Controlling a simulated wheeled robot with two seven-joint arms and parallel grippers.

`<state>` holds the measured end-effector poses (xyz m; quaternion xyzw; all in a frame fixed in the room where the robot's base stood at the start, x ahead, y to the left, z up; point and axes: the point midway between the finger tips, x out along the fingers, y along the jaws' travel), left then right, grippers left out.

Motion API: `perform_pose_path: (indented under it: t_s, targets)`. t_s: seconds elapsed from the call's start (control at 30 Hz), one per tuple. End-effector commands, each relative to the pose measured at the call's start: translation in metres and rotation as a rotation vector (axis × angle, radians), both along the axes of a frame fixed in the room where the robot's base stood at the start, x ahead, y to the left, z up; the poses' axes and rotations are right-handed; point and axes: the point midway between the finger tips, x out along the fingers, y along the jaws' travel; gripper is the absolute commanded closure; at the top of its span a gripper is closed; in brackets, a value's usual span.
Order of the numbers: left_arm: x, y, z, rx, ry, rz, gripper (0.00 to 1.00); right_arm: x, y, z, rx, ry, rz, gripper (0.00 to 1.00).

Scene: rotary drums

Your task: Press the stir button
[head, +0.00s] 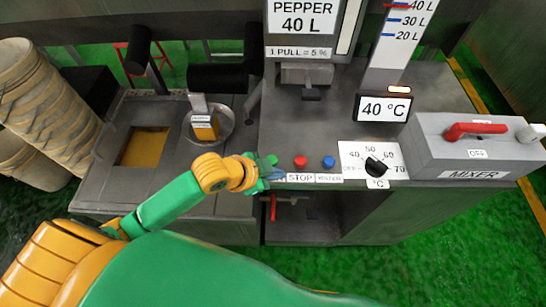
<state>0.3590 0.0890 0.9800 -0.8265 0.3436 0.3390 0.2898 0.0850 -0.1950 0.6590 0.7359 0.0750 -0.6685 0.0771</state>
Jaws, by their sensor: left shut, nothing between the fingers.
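A row of three buttons sits on the front of the grey machine top. A green button (271,160) is at the left, a red button (300,162) in the middle and a blue button (328,162) at the right. The label below the red button reads STOP. The small label (329,178) below the blue button is too small to read surely. My left gripper (274,174) is shut and empty, just in front of the green button, and hides any label there. I cannot tell whether it touches the button. My right gripper is out of view.
A temperature dial (376,167) is right of the buttons. Beyond it stands a grey mixer box (468,150) with a red lever (475,130). A display (383,107) reads 40 °C. A pepper dispenser (305,30) stands behind. Stacked buckets (45,95) are at the left.

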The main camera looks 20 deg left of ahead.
Motion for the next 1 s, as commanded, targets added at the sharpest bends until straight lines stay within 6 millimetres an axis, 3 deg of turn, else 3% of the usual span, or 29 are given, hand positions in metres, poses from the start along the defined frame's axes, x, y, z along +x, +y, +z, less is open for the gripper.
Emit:
perform_pose_path:
  t_s: [0.03, 0.1, 0.2, 0.33, 0.77, 1.0]
  targets:
    - [0.017, 0.003, 0.018, 0.048, -0.074, -0.109, 1.00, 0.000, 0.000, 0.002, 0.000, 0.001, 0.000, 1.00]
    - [0.032, 0.008, 0.038, 0.094, -0.141, -0.228, 1.00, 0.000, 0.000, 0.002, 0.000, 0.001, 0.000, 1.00]
    - [0.047, 0.023, 0.060, 0.145, -0.199, -0.314, 1.00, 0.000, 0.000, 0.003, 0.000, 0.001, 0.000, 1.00]
    - [0.055, 0.035, 0.074, 0.170, -0.230, -0.346, 1.00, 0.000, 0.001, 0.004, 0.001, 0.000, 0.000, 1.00]
    - [0.057, 0.037, 0.075, 0.172, -0.237, -0.352, 1.00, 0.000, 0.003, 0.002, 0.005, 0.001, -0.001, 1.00]
    - [0.057, 0.037, 0.057, 0.173, -0.237, -0.351, 1.00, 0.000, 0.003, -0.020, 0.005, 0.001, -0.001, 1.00]
